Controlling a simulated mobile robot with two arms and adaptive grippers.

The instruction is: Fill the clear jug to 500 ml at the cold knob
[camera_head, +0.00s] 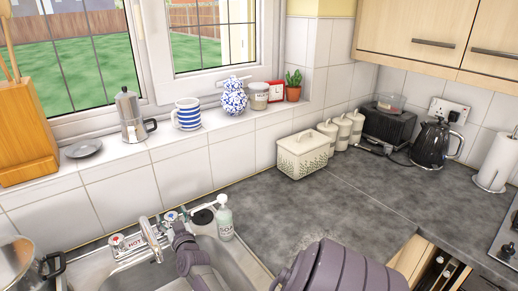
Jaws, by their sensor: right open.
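The mixer tap (151,238) stands behind the metal sink (232,258). Its red-marked hot knob (118,241) is on the left, and its blue-marked cold knob (171,216) is on the right. My right gripper (180,231) is open and close beside the cold knob; I cannot tell whether it touches. My right arm crosses the lower middle and hides part of the sink and worktop. I cannot make out the clear jug or its water level. My left gripper is not in view.
A soap bottle (224,218) stands at the sink's back right corner, close to my right gripper. A metal pot (17,264) is at the lower left. A lidded bread bin (303,156) and kettle (432,143) stand further back. The middle worktop (290,205) is clear.

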